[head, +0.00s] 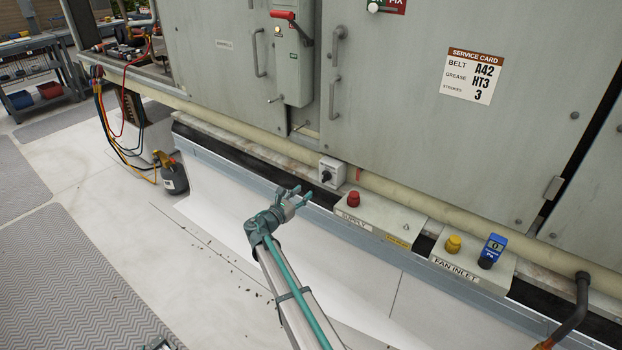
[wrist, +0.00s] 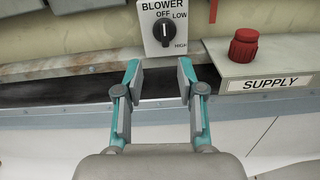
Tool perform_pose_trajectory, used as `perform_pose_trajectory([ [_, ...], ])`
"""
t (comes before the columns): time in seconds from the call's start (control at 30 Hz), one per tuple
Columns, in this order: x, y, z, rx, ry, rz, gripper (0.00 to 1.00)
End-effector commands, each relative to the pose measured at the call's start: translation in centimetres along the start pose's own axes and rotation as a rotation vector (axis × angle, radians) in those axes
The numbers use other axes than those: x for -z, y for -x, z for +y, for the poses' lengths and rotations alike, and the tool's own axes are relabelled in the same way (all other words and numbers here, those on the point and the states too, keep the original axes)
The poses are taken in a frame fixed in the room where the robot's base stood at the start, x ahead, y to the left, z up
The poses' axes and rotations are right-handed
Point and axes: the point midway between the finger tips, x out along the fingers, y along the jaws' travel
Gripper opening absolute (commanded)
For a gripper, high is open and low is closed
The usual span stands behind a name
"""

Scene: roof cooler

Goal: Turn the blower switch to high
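The blower switch (head: 327,175) is a black rotary knob on a small light plate on the beige rail below the cabinet. A pale mark on the knob points up, toward OFF. My gripper (head: 296,196) is open and empty, in front of and below the switch in the head view. In the wrist view its two teal and grey fingers (wrist: 158,82) are apart, below the knob and not touching it.
A red knob (head: 353,198) stands on the SUPPLY box (head: 380,219) right of the switch. A grey metal curb edge runs below the switch. A red-handled disconnect (head: 292,60) is above.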

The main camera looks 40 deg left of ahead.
Motion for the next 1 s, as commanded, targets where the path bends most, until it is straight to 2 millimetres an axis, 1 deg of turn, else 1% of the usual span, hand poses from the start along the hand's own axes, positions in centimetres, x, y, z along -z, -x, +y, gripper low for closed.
perform_pose_trajectory([
  [0.13,-0.1,-0.3,-0.1,-0.001,0.063,0.001,0.39],
  [0.27,0.0,-1.4,-0.1,0.000,0.068,0.002,0.39],
  [0.37,0.0,-2.9,-0.1,0.000,0.067,0.002,0.39],
  [0.6,0.0,-7.1,-0.1,0.002,0.066,0.003,0.39],
  [0.7,0.0,-8.6,-0.1,0.001,0.066,0.003,0.39],
  [0.83,0.1,-9.9,-0.1,0.001,0.065,0.004,0.39],
  [1.0,0.1,-10.8,-0.2,0.001,0.064,0.003,0.39],
])
